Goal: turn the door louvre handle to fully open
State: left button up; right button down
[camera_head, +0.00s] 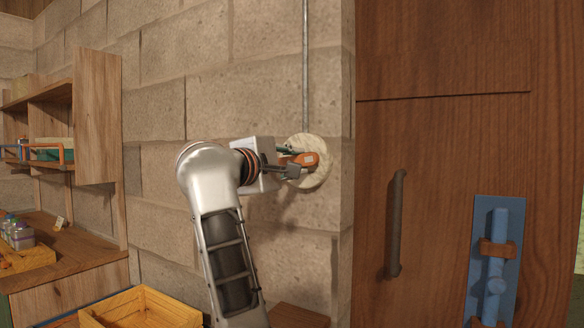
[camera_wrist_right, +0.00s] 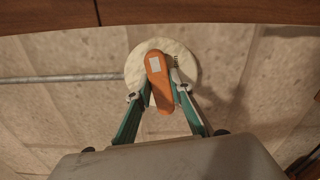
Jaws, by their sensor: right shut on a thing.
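The louvre handle (camera_head: 309,159) is an orange lever on a round pale plate (camera_head: 321,176) on the block wall, left of the wooden door. A thin grey rod (camera_head: 305,70) runs straight up from the plate. My right gripper (camera_head: 290,163) is at the plate, with its fingers on the lever. In the right wrist view the orange lever (camera_wrist_right: 160,84) lies between the two fingers (camera_wrist_right: 160,92), slightly tilted, with a pale label on it. The gripper is shut on the lever. It hides part of the plate and lever in the head view. My left gripper does not show.
The brown door (camera_head: 450,130) has a dark vertical pull handle (camera_head: 396,224) and a blue plate with a bolt (camera_head: 496,262). At left are a wooden shelf (camera_head: 97,115), a bench with small jars (camera_head: 21,236) and a yellow crate (camera_head: 140,304).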

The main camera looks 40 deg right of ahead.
jog(key=shift+f+m+b, duration=0.2)
jog(key=shift+m+b, duration=0.15)
jog(key=shift+m, duration=0.65)
jog(key=c, duration=1.8)
grip_release()
jog(key=shift+r, duration=0.1)
jog(key=v, duration=1.2)
jog(key=shift+o, duration=0.4)
